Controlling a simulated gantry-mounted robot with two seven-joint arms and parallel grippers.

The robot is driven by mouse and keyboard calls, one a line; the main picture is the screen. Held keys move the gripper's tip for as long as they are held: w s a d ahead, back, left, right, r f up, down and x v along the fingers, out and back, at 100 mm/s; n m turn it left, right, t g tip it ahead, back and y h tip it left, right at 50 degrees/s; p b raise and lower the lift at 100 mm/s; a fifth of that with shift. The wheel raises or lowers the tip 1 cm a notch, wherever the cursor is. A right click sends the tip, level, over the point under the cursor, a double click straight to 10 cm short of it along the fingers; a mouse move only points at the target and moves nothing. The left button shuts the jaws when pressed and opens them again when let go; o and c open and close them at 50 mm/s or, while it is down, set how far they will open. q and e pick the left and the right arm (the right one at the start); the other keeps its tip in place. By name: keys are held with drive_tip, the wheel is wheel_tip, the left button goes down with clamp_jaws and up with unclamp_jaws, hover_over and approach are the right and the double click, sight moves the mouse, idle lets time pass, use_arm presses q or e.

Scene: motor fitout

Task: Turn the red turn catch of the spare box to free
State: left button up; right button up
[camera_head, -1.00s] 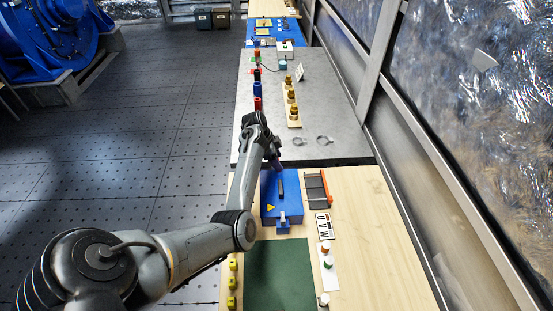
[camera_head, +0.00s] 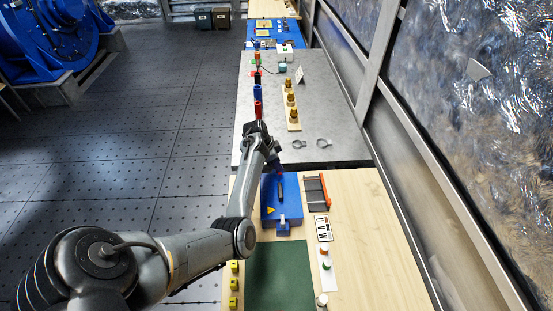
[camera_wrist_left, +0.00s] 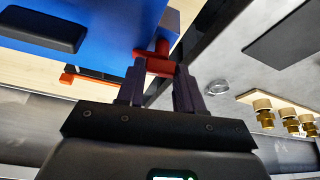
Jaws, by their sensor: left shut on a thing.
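The spare box is the blue box (camera_head: 292,207) on the wooden bench, with a black handle (camera_head: 281,187) on its lid. Its red turn catch (camera_wrist_left: 156,61) shows in the left wrist view at the edge of the blue box (camera_wrist_left: 110,22); in the head view my gripper and arm hide most of it. My left gripper (camera_wrist_left: 159,72) is shut on the red catch, its two dark fingers on either side of the catch's bar. In the head view the left gripper (camera_head: 274,164) is at the box's far side. My right gripper is not in view.
An orange-ended dark rack (camera_head: 316,192) stands right of the box. A U V W label card (camera_head: 323,228) and a green mat (camera_head: 279,275) lie nearer. Beyond, the grey bench top (camera_head: 330,115) holds brass fittings (camera_head: 291,100), two rings and a row of coloured pieces.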

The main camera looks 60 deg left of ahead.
use_arm(q)
drive_tip(key=n+p, duration=0.2)
drive_tip(key=n+y+p, duration=0.1)
drive_tip(key=p, duration=0.1)
drive_tip(key=n+y+p, duration=0.1)
drive_tip(key=n, duration=0.1)
drive_tip(key=shift+d+r+n+p, duration=0.2)
drive_tip(key=shift+r+n+p, duration=0.1)
drive_tip(key=shift+p, duration=0.1)
drive_tip(key=n+y+p, duration=0.1)
drive_tip(key=n+p, duration=0.1)
drive_tip(key=shift+n, duration=0.3)
drive_tip(key=n+p, duration=0.1)
drive_tip(key=n+g+y+p, duration=0.1)
drive_tip(key=n, duration=0.1)
drive_tip(key=shift+w+d+f+n, duration=0.1)
drive_tip(key=shift+f+n, duration=0.05)
drive_tip(key=shift+n, duration=0.15)
drive_tip(key=n+y+p, duration=0.1)
drive_tip(key=n, duration=0.1)
drive_tip(key=shift+n+g, duration=0.4)
drive_tip(key=shift+f+n, duration=0.1)
drive_tip(key=shift+n, duration=0.4)
drive_tip(key=shift+g, duration=0.3)
drive_tip(key=o, duration=1)
drive_tip(key=shift+o, duration=0.2)
drive_tip(key=shift+d, duration=0.1)
